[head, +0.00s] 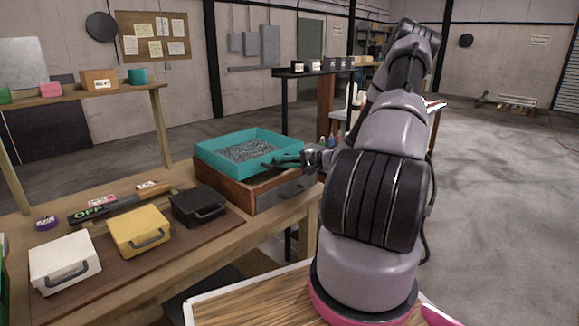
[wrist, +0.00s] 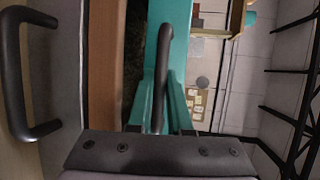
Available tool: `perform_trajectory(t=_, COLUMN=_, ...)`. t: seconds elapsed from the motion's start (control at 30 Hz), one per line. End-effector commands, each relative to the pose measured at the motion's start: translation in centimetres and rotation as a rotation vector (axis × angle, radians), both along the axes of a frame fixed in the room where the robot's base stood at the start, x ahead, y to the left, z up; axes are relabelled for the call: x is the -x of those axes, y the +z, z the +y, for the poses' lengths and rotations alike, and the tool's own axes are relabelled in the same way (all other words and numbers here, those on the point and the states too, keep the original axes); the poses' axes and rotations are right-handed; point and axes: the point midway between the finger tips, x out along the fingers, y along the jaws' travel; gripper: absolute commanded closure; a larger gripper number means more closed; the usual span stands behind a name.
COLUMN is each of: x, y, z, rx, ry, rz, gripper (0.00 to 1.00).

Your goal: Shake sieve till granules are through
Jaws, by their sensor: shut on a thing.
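A teal square sieve (head: 250,141) with grey granules (head: 247,151) inside sits over a brown wooden box (head: 255,188) at the far end of the workbench. My gripper (head: 299,160) is at the sieve's near right side, shut on its handle. Whether any granules lie in the box under the sieve is hidden.
White (head: 65,263), yellow (head: 141,231) and black (head: 198,205) lidded cases with handles stand on the bench. A purple tape roll (head: 47,223) and a dark bar (head: 120,208) lie behind them. A shelf (head: 75,97) stands at the left. The floor at right is open.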

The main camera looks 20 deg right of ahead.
Motion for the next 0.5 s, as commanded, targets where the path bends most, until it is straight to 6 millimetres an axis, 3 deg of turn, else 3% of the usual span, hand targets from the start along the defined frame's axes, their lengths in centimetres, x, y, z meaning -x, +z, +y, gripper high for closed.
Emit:
perform_trajectory(t=0.33, x=-0.7, y=0.01, z=0.08, rx=0.0, ry=-0.004, rz=-0.001, gripper=1.0)
perform_trajectory(t=0.37, x=-0.71, y=0.02, z=0.08, rx=0.0, ry=-0.004, rz=-0.001, gripper=0.75)
perform_trajectory(t=0.4, x=-0.72, y=0.03, z=0.09, rx=0.0, ry=-0.004, rz=-0.001, gripper=0.7)
perform_trajectory(t=0.5, x=-0.69, y=0.04, z=0.12, rx=0.0, ry=-0.003, rz=-0.001, gripper=0.7)
